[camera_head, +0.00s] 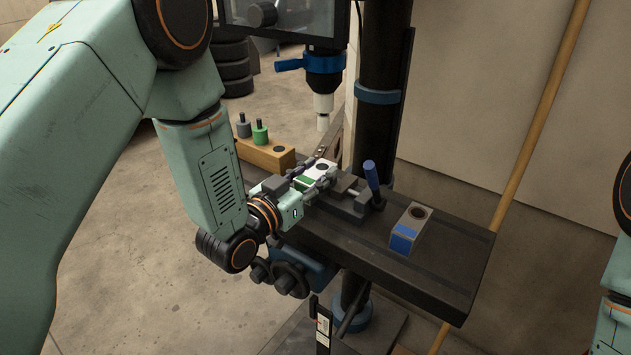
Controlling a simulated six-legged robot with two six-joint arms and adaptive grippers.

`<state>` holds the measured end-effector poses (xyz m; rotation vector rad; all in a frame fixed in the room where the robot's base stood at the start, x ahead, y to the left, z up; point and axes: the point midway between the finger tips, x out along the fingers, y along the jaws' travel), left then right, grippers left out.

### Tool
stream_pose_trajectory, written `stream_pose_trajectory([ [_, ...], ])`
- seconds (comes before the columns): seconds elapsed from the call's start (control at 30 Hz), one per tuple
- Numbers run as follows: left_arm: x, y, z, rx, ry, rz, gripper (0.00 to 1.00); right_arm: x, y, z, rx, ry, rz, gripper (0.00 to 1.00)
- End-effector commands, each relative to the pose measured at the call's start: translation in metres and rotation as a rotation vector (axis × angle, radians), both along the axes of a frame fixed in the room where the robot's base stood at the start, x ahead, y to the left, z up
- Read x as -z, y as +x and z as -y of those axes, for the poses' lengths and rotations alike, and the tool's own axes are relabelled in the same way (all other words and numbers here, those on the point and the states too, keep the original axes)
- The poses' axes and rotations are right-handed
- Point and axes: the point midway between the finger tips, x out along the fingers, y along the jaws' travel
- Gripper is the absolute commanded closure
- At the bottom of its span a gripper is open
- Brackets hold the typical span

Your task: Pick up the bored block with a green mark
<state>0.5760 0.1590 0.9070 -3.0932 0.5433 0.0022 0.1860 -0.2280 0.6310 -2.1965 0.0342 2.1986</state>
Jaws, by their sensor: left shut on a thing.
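The bored block with a green mark (321,166) shows a pale top with a dark hole and some green on its near side. It is at the vise (346,198) on the drill press table. My left gripper (309,181) reaches in from the left and is shut on this block, its fingers hiding part of it. I cannot tell whether the block touches the vise or is lifted. My right gripper is out of view; only part of my right arm shows at the right edge.
A grey bored block with a blue mark (411,228) stands on the table (440,262) to the right. A wooden holder (262,152) with a grey and a green knobbed piece is behind left. The drill chuck (323,84) hangs above. The vise handle (371,176) sticks up.

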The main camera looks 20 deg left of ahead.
Motion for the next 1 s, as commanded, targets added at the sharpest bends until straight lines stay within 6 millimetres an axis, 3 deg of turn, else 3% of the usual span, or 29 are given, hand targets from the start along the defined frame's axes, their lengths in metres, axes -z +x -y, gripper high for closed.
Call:
stream_pose_trajectory([
  [0.37,0.0,0.0,0.0,0.0,0.0,0.001,1.0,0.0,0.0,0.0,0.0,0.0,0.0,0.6],
  [0.77,-0.003,0.001,0.0,-0.001,-0.001,0.005,1.0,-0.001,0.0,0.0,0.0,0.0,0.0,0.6],
  [1.0,-0.026,0.001,0.0,-0.001,-0.001,0.008,1.0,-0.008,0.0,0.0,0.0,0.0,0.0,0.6],
])
